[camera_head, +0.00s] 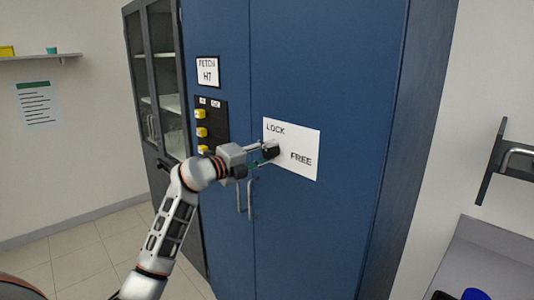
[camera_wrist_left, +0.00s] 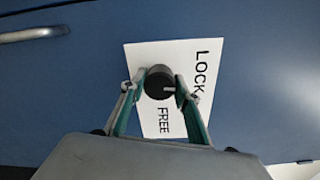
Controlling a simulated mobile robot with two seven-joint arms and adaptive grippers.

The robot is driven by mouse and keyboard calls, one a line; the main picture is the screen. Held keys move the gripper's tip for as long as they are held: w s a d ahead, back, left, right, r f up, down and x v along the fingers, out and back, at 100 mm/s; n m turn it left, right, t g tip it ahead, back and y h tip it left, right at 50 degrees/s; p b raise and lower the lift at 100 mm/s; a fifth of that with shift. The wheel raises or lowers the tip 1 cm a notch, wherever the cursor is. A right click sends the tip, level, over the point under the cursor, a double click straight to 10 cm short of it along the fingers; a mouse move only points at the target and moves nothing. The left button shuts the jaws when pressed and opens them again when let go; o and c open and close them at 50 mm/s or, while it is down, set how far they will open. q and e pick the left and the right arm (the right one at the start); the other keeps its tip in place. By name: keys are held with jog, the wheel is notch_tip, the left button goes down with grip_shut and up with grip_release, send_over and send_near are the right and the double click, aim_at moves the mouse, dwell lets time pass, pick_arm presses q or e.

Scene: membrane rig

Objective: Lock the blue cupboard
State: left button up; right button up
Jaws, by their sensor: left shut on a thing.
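The blue cupboard (camera_head: 310,75) stands ahead with its two doors closed. A white label (camera_head: 306,167) on its right door reads LOCK at upper left and FREE at lower right. A dark round knob (camera_head: 271,151) sits on the label; it also shows in the left wrist view (camera_wrist_left: 157,80). A small pale mark on the knob shows at its right side in the wrist view. My left gripper (camera_head: 265,152) is shut on the knob, with one finger on each side of it in the wrist view (camera_wrist_left: 156,88). My right gripper is not in view.
Two vertical door handles (camera_head: 250,199) hang below the gripper. A black panel with yellow buttons (camera_head: 201,132) and a FETCH HT sign (camera_head: 208,72) are on the left door. A glass-fronted cabinet (camera_head: 163,75) stands at left, a grey counter (camera_head: 480,258) at lower right.

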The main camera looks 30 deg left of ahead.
pick_arm(q)
jog(key=shift+n, duration=0.6)
jog(key=o, duration=1.1)
jog(key=v, duration=1.2)
